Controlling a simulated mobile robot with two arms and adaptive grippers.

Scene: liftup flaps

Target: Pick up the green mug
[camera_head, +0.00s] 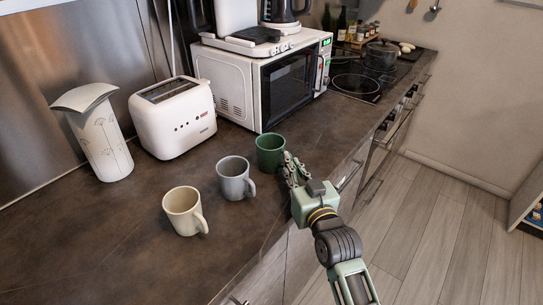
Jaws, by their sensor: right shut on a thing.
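The green mug (270,151) stands upright on the dark countertop, the farthest of three mugs in a row. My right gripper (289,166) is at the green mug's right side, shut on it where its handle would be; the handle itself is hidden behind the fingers. The mug appears to rest on the counter. My left gripper is not in view.
A grey mug (234,180) and a cream mug (183,212) stand nearer on the counter (110,245). A white toaster (173,120), a paper-towel-like white canister (103,143) and a white microwave (237,86) stand behind. The counter's front edge runs beneath my right arm.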

